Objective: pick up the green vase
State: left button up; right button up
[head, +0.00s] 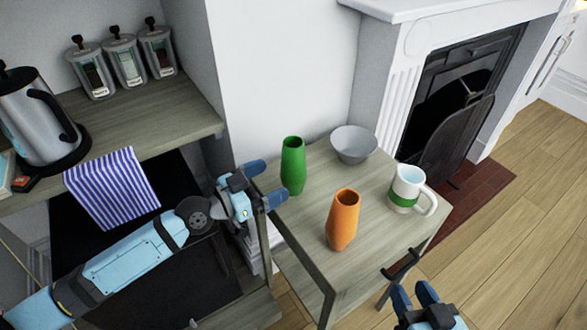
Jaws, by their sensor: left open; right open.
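The green vase (293,166) stands upright on the far left part of the small wooden table (298,236). My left gripper (266,182) is just left of the vase, its two blue fingers apart and pointing toward it. The vase is not between the fingers as far as I can see, and whether a finger touches it I cannot tell. My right gripper (414,294) is at the bottom edge, in front of the table, with its fingers apart and nothing between them.
An orange vase (343,220), a grey bowl (354,144) and a white and green mug (408,190) stand on the same table. A wooden shelf (190,113) with a kettle (36,116) and jars is at the left. A fireplace (450,95) stands behind right. Open floor lies right.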

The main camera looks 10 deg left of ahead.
aim_at(282, 175)
pick_arm(q)
jog(key=shift+f+x, duration=0.15)
jog(key=shift+x, duration=1.35)
jog(key=shift+f+x, duration=0.2)
jog(key=shift+x, duration=1.3)
jog(key=shift+w+a, duration=0.1)
jog(key=shift+w, duration=0.05)
jog(key=c, duration=1.2)
